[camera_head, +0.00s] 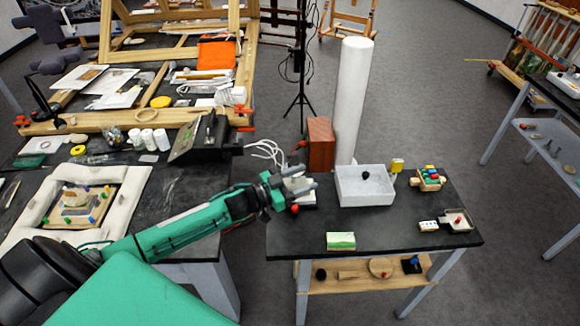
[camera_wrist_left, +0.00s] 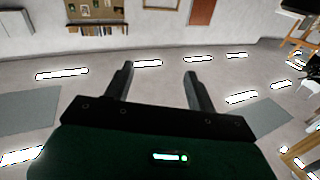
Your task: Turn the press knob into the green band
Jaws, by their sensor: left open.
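My left gripper (camera_head: 300,187) is open and empty above the left end of the dark table in the head view. In the left wrist view its two fingers (camera_wrist_left: 155,82) stand apart with nothing between them. A small whitish item with a red ball (camera_head: 295,209) lies just under and in front of the gripper, partly hidden by it. I cannot tell which part is the press knob, and no green band can be made out. My right gripper is not in view.
A red-brown box (camera_head: 321,144) and a tall white cylinder (camera_head: 353,95) stand behind the gripper. A green-and-white block (camera_head: 340,241) lies near the front edge. A tray of coloured pieces (camera_head: 429,179) and a small metal pan (camera_head: 457,220) are at the right.

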